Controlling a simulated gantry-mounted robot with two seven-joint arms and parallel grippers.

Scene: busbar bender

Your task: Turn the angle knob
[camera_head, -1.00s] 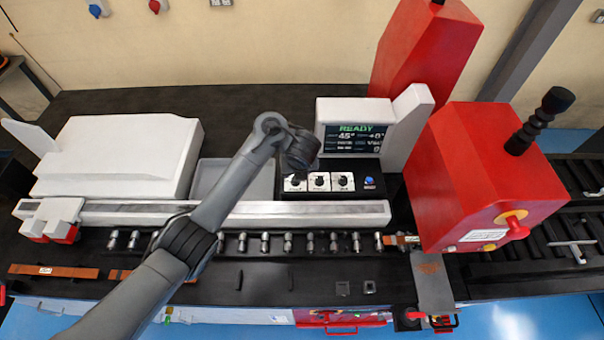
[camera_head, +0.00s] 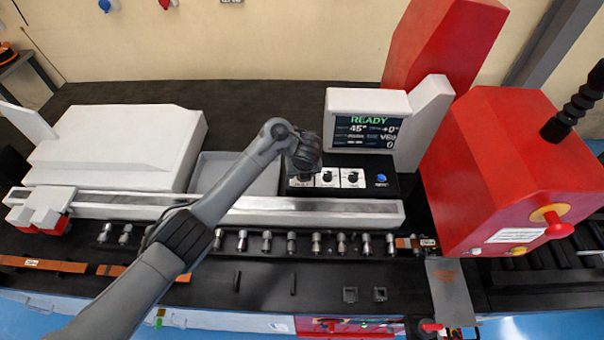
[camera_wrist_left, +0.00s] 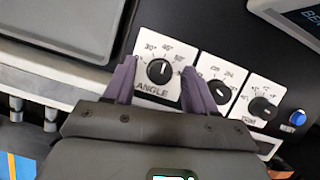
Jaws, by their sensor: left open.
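The angle knob (camera_wrist_left: 159,71) is a black round knob on a white plate marked ANGLE, seen in the left wrist view. My left gripper (camera_wrist_left: 158,80) is open, with one finger on each side of this knob. Whether either finger touches it cannot be told. In the head view my left gripper (camera_head: 303,158) is over the left end of the knob row and partly hides the angle plate (camera_head: 300,180). The display (camera_head: 367,132) above reads READY and 45°. My right gripper is not in view.
Two more knobs (camera_wrist_left: 219,91) (camera_wrist_left: 262,106) and a blue button (camera_wrist_left: 298,117) sit to the right on the same panel. A grey tray (camera_head: 240,172) lies left of the panel. A white rail (camera_head: 310,210) runs in front, and a red machine (camera_head: 500,170) stands to the right.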

